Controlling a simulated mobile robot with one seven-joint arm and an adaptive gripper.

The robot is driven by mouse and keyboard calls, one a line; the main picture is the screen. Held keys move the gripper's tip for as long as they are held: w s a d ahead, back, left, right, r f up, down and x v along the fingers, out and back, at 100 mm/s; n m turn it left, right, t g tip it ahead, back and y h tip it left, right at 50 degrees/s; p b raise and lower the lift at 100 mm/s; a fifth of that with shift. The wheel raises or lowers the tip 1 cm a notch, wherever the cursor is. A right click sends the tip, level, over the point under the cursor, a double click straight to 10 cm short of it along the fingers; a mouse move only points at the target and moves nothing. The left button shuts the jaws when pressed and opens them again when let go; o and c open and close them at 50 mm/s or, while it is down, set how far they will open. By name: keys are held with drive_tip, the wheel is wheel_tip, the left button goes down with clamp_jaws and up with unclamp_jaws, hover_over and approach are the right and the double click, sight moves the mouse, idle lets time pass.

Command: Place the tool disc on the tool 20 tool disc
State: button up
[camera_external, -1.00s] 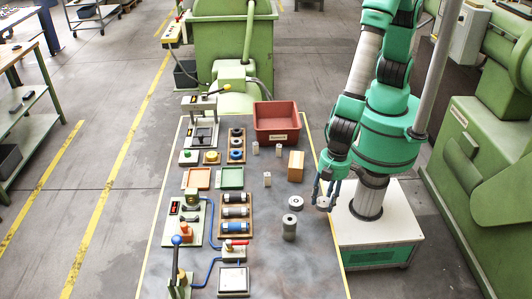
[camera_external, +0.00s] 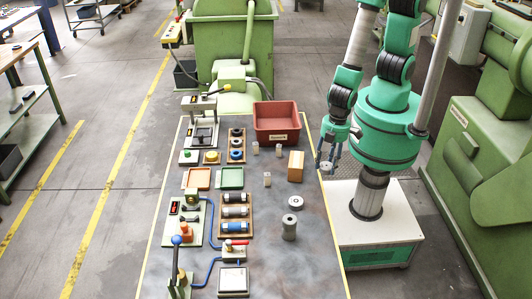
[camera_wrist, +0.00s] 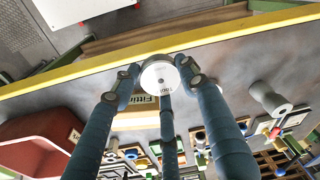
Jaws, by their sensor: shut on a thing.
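My gripper (camera_external: 327,160) hangs over the right edge of the table, by the wooden block. Its blue fingers are shut on a grey tool disc (camera_wrist: 160,76) with a small centre hole. The disc's top carries lettering that I read only partly as "Tool". The held disc also shows in the external view (camera_external: 326,167). On the table, apart from the gripper, are a grey disc (camera_external: 296,203) and a taller grey cylinder (camera_external: 289,230) just in front of it. Their labels are too small to read, so I cannot tell which is tool 20.
A wooden block (camera_external: 295,166) stands near the right edge. A red bin (camera_external: 277,122) is at the back right. Fixtures and trays fill the left side, with a lever press (camera_external: 178,265) in front. The table's front right is clear.

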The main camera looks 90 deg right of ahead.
drive_tip(key=shift+w, duration=0.1)
drive_tip(key=b, duration=0.1)
hover_over(296, 201)
drive_tip(key=shift+d+f, duration=0.1)
drive_tip(key=shift+f, duration=0.6)
drive_tip(key=shift+f+b, duration=0.35)
drive_tip(key=shift+f, duration=1.4)
drive_tip(key=shift+f, duration=0.15)
drive_tip(key=o, duration=1.6)
drive_tip(key=shift+c, duration=0.2)
wheel_tip(296, 201, up, 12)
drive_tip(key=s+p, duration=0.1)
drive_tip(key=shift+s+d+p, duration=0.2)
drive_tip(key=shift+d+p, duration=0.15)
drive_tip(key=shift+p, duration=0.05)
